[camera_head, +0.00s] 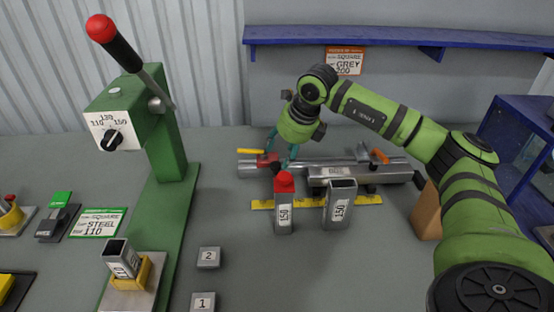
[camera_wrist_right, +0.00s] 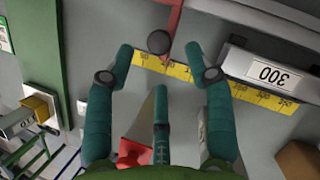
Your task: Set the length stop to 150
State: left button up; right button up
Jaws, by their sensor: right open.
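A red stop piece (camera_head: 268,161) sits on the grey metal rail (camera_head: 250,170) toward its left end, beside a yellow handle (camera_head: 250,151). My right gripper (camera_head: 281,152) is over this part of the rail, its teal fingers spread and empty. In the right wrist view, the gripper (camera_wrist_right: 160,60) has a dark round knob (camera_wrist_right: 158,42) on a red bar between its fingertips; I cannot tell whether they touch. In the head view the scale (camera_head: 262,204) is partly hidden by tubes. My left gripper is out of view.
A red-topped tube (camera_head: 284,215) and an open tube (camera_head: 339,212), both labelled 150, stand before the rail. A green lever machine (camera_head: 165,150) with a numbered dial (camera_head: 112,137) is at left. A blue shelf (camera_head: 390,38) hangs behind. Grey blocks (camera_head: 208,258) lie in front.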

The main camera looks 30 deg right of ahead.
aim_at(276, 164)
jog(key=p+x, duration=0.1)
jog(key=x, duration=0.4)
jog(key=shift+w+a+f, duration=0.1)
jog(key=shift+f, duration=0.1)
grip_shut()
